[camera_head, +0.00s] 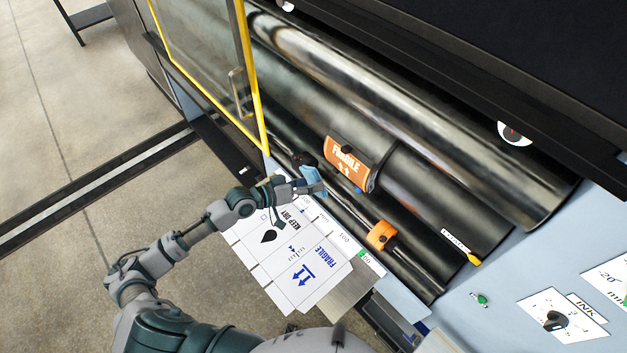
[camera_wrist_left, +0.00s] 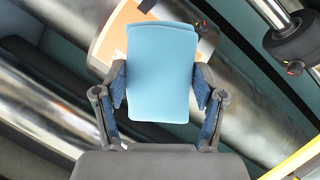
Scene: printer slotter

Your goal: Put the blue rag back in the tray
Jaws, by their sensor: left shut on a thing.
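My left gripper (camera_head: 316,188) is shut on a folded blue rag (camera_head: 311,176), seen near the left end of the printer's rollers. In the left wrist view the rag (camera_wrist_left: 160,75) is a light blue pad between the two fingers of the left gripper (camera_wrist_left: 160,95), hiding part of what lies behind it. The fingers press its left and right sides. I cannot make out a tray for certain in either view. My right gripper is not in view.
Black rollers (camera_head: 440,180) cross the machine. An orange FRAGILE sheet (camera_head: 347,160) wraps one roller. An orange clamp (camera_head: 380,236) sits on a lower shaft. A yellow-framed door (camera_head: 262,110) stands left of the gripper. White printed cardboard (camera_head: 300,265) lies below the arm.

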